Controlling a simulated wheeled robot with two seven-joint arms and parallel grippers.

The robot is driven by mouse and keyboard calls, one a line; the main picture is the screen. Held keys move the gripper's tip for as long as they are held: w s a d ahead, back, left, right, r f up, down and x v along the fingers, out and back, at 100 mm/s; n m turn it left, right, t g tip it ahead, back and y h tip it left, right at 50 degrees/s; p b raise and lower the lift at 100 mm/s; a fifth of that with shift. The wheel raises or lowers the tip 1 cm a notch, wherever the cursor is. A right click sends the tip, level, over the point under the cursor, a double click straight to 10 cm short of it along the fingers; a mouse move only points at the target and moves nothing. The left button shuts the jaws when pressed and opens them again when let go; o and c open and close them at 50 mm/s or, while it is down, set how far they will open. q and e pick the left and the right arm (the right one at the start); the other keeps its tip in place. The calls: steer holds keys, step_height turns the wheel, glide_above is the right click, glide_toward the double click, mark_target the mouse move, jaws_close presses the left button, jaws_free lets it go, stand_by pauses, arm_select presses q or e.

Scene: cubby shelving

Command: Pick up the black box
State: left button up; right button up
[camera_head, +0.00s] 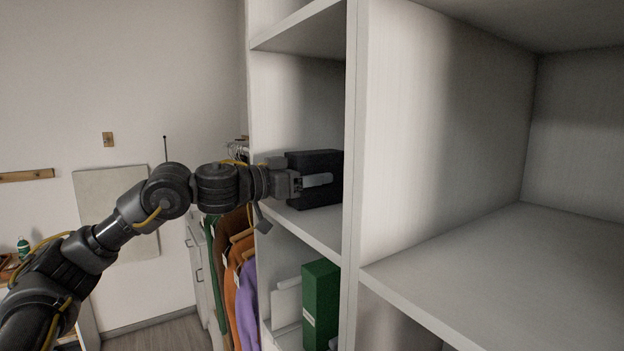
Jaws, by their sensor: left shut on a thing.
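The black box (322,163) is in the middle compartment of the left shelf column, close to the vertical divider. The far finger is hidden by the box. My right gripper is not in view.
The white divider (353,150) stands just right of the box. A large empty compartment (500,270) is on the right. Below are a green binder (320,305) and pale files (286,303). Hanging clothes (240,270) are left of the shelving.

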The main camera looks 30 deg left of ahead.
arm_select(q)
steer(key=shift+r, duration=0.55)
steer(key=s+d+r+b, duration=0.7)
steer(key=s+r, duration=0.4)
steer(key=s, duration=0.1)
steer(key=shift+s+r, duration=0.15)
steer(key=shift+r, duration=0.2)
